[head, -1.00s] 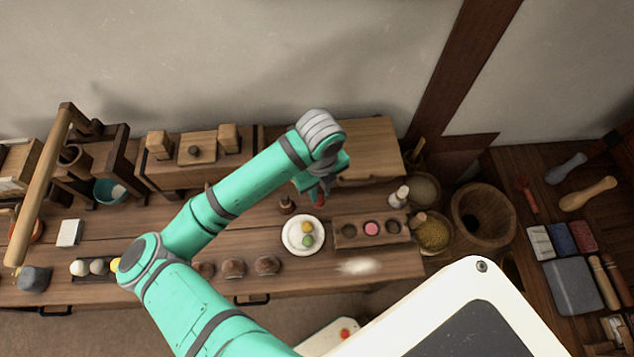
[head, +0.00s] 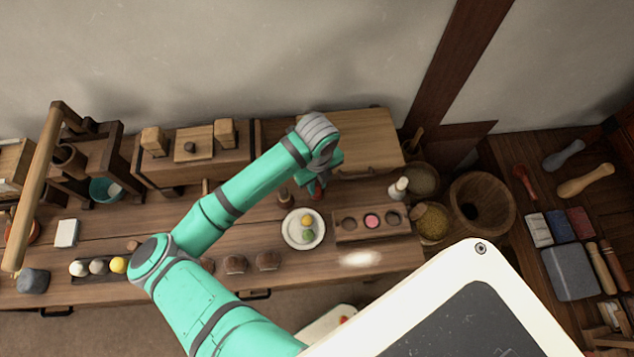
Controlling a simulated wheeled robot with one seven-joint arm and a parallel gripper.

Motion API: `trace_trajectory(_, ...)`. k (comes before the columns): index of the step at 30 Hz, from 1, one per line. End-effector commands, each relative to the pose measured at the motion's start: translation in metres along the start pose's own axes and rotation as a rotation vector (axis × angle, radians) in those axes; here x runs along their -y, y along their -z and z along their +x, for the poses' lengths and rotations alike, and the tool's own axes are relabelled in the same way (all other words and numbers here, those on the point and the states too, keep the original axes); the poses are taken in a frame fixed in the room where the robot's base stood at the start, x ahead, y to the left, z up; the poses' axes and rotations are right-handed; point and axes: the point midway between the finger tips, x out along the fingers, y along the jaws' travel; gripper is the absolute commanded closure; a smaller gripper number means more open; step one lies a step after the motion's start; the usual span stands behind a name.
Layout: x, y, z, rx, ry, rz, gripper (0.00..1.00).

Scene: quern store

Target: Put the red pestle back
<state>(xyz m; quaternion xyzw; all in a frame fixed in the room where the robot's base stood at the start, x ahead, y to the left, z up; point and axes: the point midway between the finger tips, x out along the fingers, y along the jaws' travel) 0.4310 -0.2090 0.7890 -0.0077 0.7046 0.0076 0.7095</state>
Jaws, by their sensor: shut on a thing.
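My gripper (head: 318,186) is over the back of the long wooden bench, behind the white plate. It is shut on a small red thing, which I take for the red pestle (head: 317,193); only a bit of it shows below the jaws, and my wrist hides the rest. A dark reddish-brown small pestle-like piece (head: 284,198) stands on the bench just left of the gripper. A wooden tray with three round wells (head: 345,237) lies to the right, with pink matter in its middle well.
A white-topped bottle (head: 398,189) stands behind the tray. Bowls, including a large wooden one (head: 457,205), are to the right. The right-hand surface holds a red tool (head: 524,183), pestles and blocks. White powder (head: 360,259) lies in front.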

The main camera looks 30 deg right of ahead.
Motion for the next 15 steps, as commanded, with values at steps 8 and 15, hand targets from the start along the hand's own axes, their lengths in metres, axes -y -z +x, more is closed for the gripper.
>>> trace_trajectory(8,-0.0003,-0.0002,0.0019,0.000,0.000,-0.001,0.61)
trace_trajectory(15,-0.0001,-0.0001,-0.0004,0.000,0.000,0.000,0.61)
